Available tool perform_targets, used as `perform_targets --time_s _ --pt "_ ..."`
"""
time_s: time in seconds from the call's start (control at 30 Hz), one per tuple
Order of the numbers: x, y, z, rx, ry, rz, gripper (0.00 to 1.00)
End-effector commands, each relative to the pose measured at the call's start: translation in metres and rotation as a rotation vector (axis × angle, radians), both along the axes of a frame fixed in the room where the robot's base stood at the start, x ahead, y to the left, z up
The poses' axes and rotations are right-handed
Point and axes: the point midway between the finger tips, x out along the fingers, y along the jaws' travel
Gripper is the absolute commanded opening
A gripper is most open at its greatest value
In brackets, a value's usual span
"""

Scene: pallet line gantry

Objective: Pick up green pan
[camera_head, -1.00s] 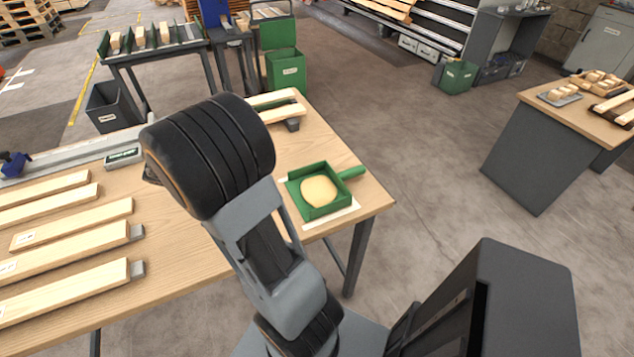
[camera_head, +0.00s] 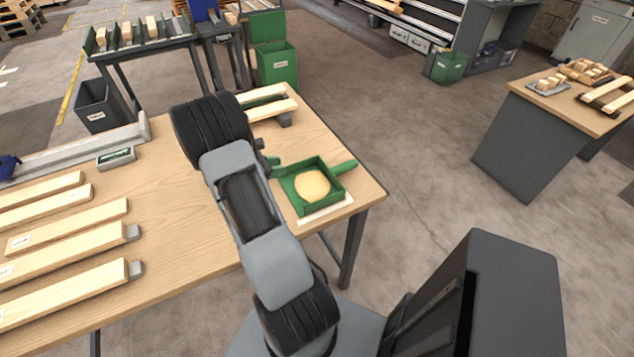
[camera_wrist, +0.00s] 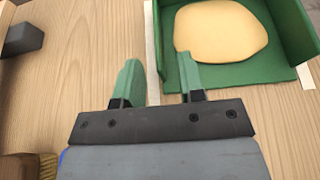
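The green pan (camera_head: 335,186) is a square, low-walled tray with a green handle (camera_head: 345,167) pointing right. It stands near the right end of the wooden table, and a flat tan mass (camera_head: 312,185) lies in it. In the wrist view the pan (camera_wrist: 212,77) is at the upper right. My gripper (camera_wrist: 155,84) is open, with green-tipped fingers apart and nothing held between them. It is at the pan's left side, its right finger close to the pan's left wall; contact cannot be told. In the head view my arm hides most of the gripper.
A pale strip (camera_head: 327,212) lies along the pan's front side. Wooden slats (camera_head: 70,285) lie on the table's left part. More slats with a dark block (camera_head: 284,120) lie behind the pan. The table's right edge is close to the pan; open floor lies beyond.

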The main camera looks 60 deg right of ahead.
Motion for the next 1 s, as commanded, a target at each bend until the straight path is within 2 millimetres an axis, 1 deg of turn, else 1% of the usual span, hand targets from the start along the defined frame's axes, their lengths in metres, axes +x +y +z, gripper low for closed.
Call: perform_targets --time_s 0.17,0.4,0.5,0.83,1.0 --pt "-0.005 -0.008 -0.003 0.001 0.002 0.0 0.36" --pt "-0.022 -0.034 -0.014 0.001 0.001 -0.003 0.36" --pt "-0.026 -0.04 -0.018 0.001 0.0 -0.001 0.36" --pt "-0.028 -0.043 -0.021 0.0 -0.001 0.0 0.36" --pt "-0.028 -0.043 -0.021 0.0 -0.001 0.0 0.2"
